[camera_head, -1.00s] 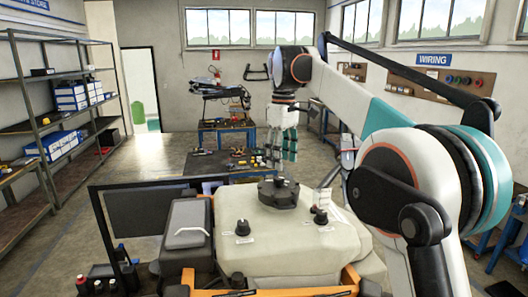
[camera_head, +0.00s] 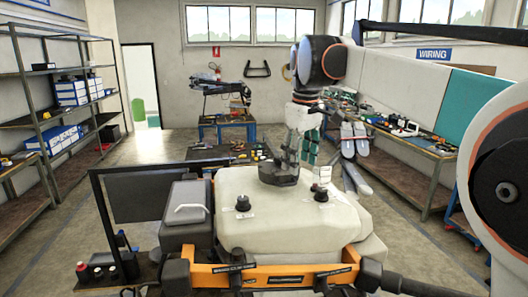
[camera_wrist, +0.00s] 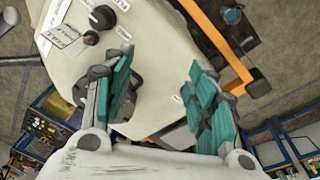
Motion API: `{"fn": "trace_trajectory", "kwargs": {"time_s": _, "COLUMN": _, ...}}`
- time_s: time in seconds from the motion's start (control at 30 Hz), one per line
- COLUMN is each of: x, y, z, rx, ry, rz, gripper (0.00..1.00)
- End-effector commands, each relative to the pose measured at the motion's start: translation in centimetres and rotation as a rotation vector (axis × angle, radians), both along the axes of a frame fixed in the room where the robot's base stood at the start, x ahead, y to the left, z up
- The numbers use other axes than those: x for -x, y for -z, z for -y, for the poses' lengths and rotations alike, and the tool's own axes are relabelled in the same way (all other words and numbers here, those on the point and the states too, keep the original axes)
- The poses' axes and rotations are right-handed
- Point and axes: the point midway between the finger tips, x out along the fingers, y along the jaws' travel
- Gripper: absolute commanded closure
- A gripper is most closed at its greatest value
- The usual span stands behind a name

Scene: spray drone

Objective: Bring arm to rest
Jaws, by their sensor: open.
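My arm comes in from the right side of the head view, and its wrist hangs down over the cream-coloured spray drone tank (camera_head: 270,225). My gripper (camera_head: 300,155) points down behind the black round cap (camera_head: 280,173) on the tank's top. In the wrist view my gripper (camera_wrist: 160,78) has its two teal-padded fingers spread wide, with nothing held between them. Cream tank surface (camera_wrist: 155,55) shows between the fingers. A dark part behind the left finger is mostly hidden. The distance from the fingertips to the cap cannot be told.
The drone has an orange frame bar (camera_head: 270,272) at its front and a grey box (camera_head: 187,210) on its left. Shelving (camera_head: 50,110) lines the left wall. A workbench (camera_head: 425,150) stands along the right wall.

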Motion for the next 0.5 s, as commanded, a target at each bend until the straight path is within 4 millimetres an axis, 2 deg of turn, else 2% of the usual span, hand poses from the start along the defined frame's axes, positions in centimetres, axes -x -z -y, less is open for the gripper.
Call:
{"fn": "trace_trajectory", "kwargs": {"time_s": 0.03, "x": 1.4, "y": 1.9, "z": 0.8, "rx": -0.006, "ry": 0.03, "rz": 0.018, "gripper": 0.48}}
{"fn": "trace_trajectory", "kwargs": {"time_s": 0.27, "x": 7.4, "y": 7.9, "z": 3.7, "rx": -0.042, "ry": 0.175, "rz": 0.113, "gripper": 0.48}}
{"fn": "trace_trajectory", "kwargs": {"time_s": 0.5, "x": 14.2, "y": 15.8, "z": 6.3, "rx": -0.088, "ry": 0.325, "rz": 0.212, "gripper": 0.48}}
